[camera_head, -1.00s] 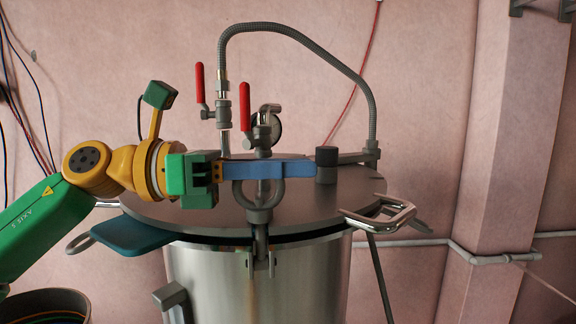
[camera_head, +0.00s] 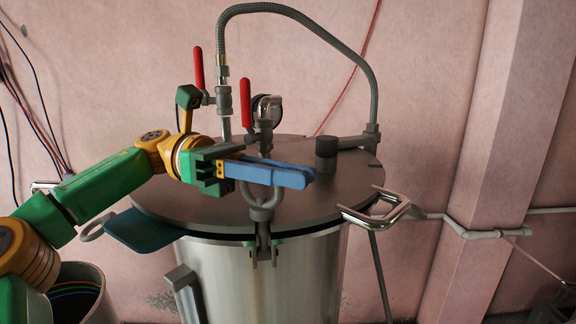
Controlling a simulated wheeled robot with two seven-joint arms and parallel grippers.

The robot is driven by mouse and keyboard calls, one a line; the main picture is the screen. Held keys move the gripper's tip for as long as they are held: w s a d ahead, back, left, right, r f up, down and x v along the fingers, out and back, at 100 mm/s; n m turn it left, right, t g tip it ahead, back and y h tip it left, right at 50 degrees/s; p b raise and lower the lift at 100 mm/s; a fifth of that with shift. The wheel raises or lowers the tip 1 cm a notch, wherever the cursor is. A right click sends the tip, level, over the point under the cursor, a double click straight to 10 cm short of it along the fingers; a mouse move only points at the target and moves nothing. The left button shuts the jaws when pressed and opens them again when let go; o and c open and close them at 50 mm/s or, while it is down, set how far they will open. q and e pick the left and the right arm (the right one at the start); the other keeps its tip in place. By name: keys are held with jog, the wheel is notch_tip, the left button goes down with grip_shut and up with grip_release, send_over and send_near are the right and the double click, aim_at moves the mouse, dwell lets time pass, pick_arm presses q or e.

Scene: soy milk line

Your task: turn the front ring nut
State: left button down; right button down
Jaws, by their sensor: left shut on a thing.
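The front ring nut (camera_head: 262,213) is a grey ring on a swing bolt at the front rim of the steel vessel's lid (camera_head: 190,205). My left gripper (camera_head: 300,178) comes in from the left, its long blue fingers lying across the upper part of the ring. The fingers are close together and shut on the ring nut, hiding its top. The lower part of the ring and its collar show below the fingers. My right gripper is not in view.
Two red-handled valves (camera_head: 246,103) and a gauge stand behind the fingers. A flexible hose (camera_head: 345,62) arches above. A dark knob (camera_head: 326,152) is on the lid, a metal handle (camera_head: 375,212) at the right rim, and a blue-green plate (camera_head: 140,230) at the left rim.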

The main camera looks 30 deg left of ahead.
pick_arm(q)
jog(key=shift+s+m+g, duration=0.25)
jog(key=shift+m+g, duration=0.65)
jog(key=shift+g, duration=0.4)
jog(key=shift+r, duration=0.1)
jog(key=c, duration=0.9)
grip_release()
